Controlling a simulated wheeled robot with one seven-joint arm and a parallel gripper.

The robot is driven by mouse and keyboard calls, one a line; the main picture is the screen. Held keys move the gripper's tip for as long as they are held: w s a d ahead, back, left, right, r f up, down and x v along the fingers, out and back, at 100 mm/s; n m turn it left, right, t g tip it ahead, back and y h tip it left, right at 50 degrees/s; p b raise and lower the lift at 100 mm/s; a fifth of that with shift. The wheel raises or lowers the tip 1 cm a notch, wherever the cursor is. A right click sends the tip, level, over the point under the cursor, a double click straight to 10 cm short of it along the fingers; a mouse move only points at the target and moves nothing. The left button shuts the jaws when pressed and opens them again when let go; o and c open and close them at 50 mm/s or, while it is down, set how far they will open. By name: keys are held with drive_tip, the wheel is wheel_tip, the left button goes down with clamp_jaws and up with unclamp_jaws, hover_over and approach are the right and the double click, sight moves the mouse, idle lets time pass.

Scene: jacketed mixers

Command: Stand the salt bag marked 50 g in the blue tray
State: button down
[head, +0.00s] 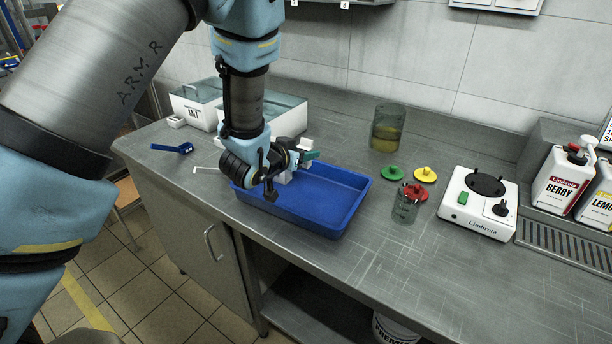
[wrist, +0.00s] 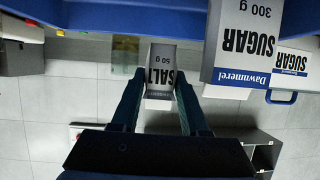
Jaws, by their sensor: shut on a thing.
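The salt bag marked 50 g (wrist: 161,58) is a small grey-white bag with black print, between my gripper's fingertips in the wrist view. My gripper (wrist: 160,82) is shut on it. The label reads upside down there, as do the other labels. The blue tray (head: 340,207) lies on the steel counter in the head view, and my gripper (head: 296,161) is over its left end. Blue tray wall also shows at the top of the wrist view (wrist: 130,18). My gripper and wrist hide most of the bag in the head view; I cannot tell whether it touches the tray.
A sugar bag marked 300 g (wrist: 243,40) is close to the right of the salt bag in the wrist view. A white bin labelled SALT (head: 196,113) stands behind left. Right of the tray are a beaker (head: 405,208), coloured lids (head: 391,173) and a white mixer base (head: 478,203).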

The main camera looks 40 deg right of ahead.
drive_tip(key=shift+f+p, duration=0.7)
drive_tip(key=shift+f, duration=2.6)
drive_tip(key=shift+f, duration=0.1)
drive_tip(key=shift+c, duration=2)
unclamp_jaws()
drive_tip(key=shift+r, duration=0.2)
drive_tip(key=b+v, duration=0.4)
drive_tip(key=v, duration=0.6)
drive_tip(key=shift+a+f, duration=0.15)
drive_tip(key=shift+a, duration=0.15)
drive_tip(key=shift+v, duration=0.8)
